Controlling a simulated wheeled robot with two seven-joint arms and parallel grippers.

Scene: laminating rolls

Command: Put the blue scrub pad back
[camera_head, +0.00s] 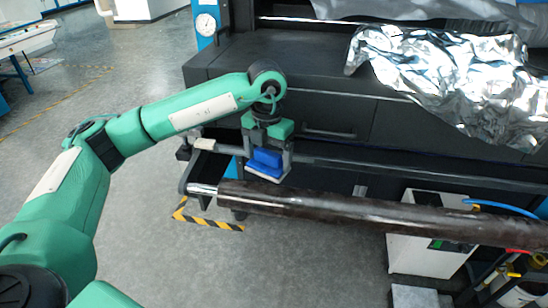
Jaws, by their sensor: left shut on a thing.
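The blue scrub pad (266,162) is in the middle of the head view. It is a blue block with a paler underside. My left gripper (266,148) points down and is shut on the pad from above. The pad is just above the left part of a dark brown roll (340,208); I cannot tell whether it touches the roll. The pad's far side is hidden by the gripper. My right gripper does not show.
A dark machine (300,62) with drawers stands behind the roll, with crumpled silver foil (450,80) on top. A white box (425,245) stands below the roll at right, near hoses. Yellow-black tape (205,222) marks the floor.

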